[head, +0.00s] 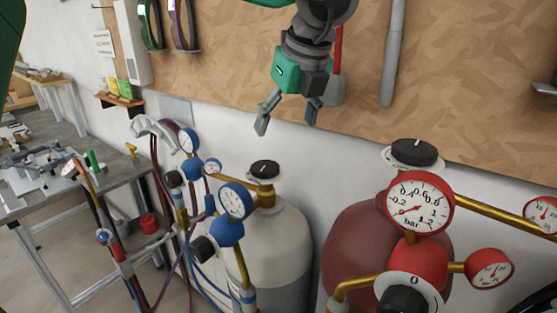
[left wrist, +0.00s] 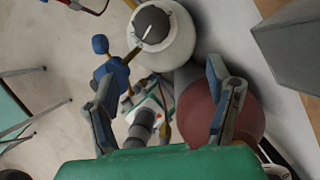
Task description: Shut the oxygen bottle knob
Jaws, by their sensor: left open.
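The pale bottle with blue gauges (head: 284,240), which I take as the oxygen bottle, stands against the wall. Its black round knob (head: 264,169) sits on top. In the left wrist view the knob (left wrist: 151,24), with a white line across it, is at the top, beyond my fingertips. My left gripper (head: 287,124) points down, open and empty, above the bottles and slightly right of that knob in the head view. Its two spread fingers also show in the left wrist view (left wrist: 163,72). Nothing touches the knob. My right gripper is not in view.
A dark red bottle (head: 345,248) with red gauges (head: 419,203) and its own black knob (head: 414,152) stands to the right. Blue gauges (head: 235,201) and hoses crowd the pale bottle's left side. A chipboard panel (head: 230,75) with hanging tools is behind. A metal workbench (head: 60,195) is left.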

